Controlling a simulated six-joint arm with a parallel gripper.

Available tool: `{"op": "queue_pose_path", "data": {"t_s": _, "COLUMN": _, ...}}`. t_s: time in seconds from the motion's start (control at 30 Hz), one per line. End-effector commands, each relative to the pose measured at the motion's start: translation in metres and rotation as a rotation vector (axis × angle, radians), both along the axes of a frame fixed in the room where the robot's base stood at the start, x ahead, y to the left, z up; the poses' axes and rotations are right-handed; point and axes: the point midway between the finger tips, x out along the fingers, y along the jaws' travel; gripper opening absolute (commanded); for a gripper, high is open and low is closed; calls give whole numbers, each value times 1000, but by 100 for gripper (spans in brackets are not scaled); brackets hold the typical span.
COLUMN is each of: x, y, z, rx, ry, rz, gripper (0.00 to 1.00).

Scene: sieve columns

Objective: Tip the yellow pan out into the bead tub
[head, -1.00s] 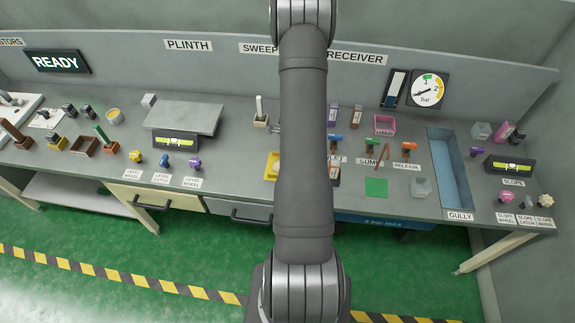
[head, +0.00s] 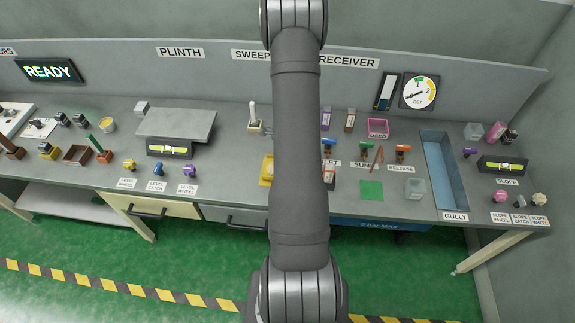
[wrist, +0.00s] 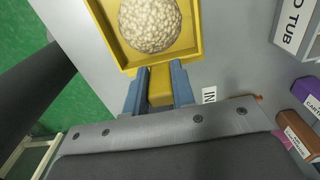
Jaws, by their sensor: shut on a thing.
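The yellow pan (wrist: 190,55) is a square tray holding a round heap of pale beads (wrist: 150,22); its top is cut off by the wrist view's edge. My gripper (wrist: 160,85) is shut on the pan's short yellow handle (wrist: 160,88), with a blue-grey finger on each side. In the head view only the left part of the pan (head: 266,170) shows beside my arm, which hides my gripper. Whether the pan touches the bench cannot be told. A grey block lettered "TUB" (wrist: 292,28) stands right of the pan in the wrist view; its first word is cut off.
A purple block (wrist: 307,90) and a brown block (wrist: 298,128) lie at the right of the wrist view. In the head view, a pink tray (head: 377,127), a green square (head: 371,190) and a blue gully (head: 443,172) are right of my arm. A raised grey plinth (head: 177,122) is left.

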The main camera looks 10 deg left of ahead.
Motion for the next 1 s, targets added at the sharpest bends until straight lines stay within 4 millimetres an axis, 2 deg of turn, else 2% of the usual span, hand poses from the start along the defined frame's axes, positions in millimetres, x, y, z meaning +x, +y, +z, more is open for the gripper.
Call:
{"op": "queue_pose_path", "data": {"t_s": 0.3, "x": 1, "y": 0, "z": 57, "rx": 0, "ry": -4, "rz": 0, "gripper": 0}}
{"op": "queue_pose_path", "data": {"t_s": 0.47, "x": 2, "y": 0, "z": 75, "rx": 0, "ry": -3, "rz": 3, "gripper": 0}}
{"op": "queue_pose_path", "data": {"t_s": 0.57, "x": 11, "y": 1, "z": 80, "rx": 0, "ry": -2, "rz": 30, "gripper": 0}}
{"op": "queue_pose_path", "data": {"t_s": 0.67, "x": 33, "y": 2, "z": 83, "rx": 0, "ry": -3, "rz": 93, "gripper": 0}}
{"op": "queue_pose_path", "data": {"t_s": 1.0, "x": 144, "y": 7, "z": 93, "rx": -1, "ry": -3, "rz": 469, "gripper": 0}}
